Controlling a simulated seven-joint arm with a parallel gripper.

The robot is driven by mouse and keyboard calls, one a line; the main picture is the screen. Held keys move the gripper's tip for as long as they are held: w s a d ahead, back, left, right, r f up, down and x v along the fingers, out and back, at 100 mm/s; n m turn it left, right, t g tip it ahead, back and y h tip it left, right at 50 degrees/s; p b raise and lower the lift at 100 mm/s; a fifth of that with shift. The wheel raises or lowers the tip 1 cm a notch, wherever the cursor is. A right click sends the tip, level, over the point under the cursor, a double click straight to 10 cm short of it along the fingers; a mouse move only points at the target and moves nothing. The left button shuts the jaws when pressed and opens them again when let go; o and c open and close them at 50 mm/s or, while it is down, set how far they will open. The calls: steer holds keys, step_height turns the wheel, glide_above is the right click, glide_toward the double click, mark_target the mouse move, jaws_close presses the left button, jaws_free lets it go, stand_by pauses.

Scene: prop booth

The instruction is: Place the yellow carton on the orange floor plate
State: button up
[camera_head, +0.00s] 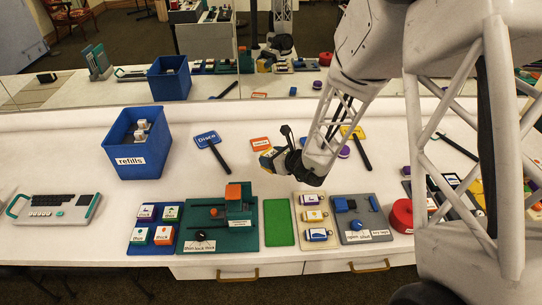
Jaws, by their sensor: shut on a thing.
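My gripper (279,158) is above the middle of the white table, left of my arm. It is shut on a small yellow carton (267,154) with a dark marking; the dark fingers hide part of it. A small flat orange plate (260,144) with pale lettering lies just behind and left of the carton. The carton overlaps its near edge in this view, and I cannot tell whether they touch.
A blue refills bin (138,142) stands at left. A blue paddle (211,150) and a yellow paddle (355,147) lie nearby. A teal device (217,223) with an orange block, a green mat (278,222) and a red roll (402,215) line the front. A mirror spans the back.

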mark_target(270, 148)
steer(key=shift+w, duration=0.2)
stand_by(0.5)
steer(key=shift+w+a+r+n+g+y, duration=0.1)
steer(key=shift+w+a+n+g+y, duration=0.05)
steer(key=shift+w+n+g+y, duration=0.35)
steer(key=shift+w+a+r+n+g+y, duration=0.1)
steer(key=shift+w+n+g+y, duration=0.25)
steer(key=shift+n, duration=0.25)
steer(key=shift+w+d+n+g+y, duration=0.1)
steer(key=shift+w+n+g+y, duration=0.2)
steer(key=shift+n+g, duration=0.35)
steer(key=shift+w+d+n+g+y, duration=0.15)
steer(key=shift+n+g+y, duration=0.1)
steer(key=shift+n+g, duration=0.35)
steer(key=shift+a, duration=0.1)
steer(key=w+a, duration=0.1)
steer(key=w, duration=0.4)
steer(key=w+a+f, duration=0.1)
steer(key=w, duration=0.4)
steer(key=w+a, duration=0.1)
steer(key=w, duration=0.4)
steer(key=shift+w+f, duration=0.3)
steer(key=shift+w, duration=0.05)
steer(key=shift+f, duration=1.75)
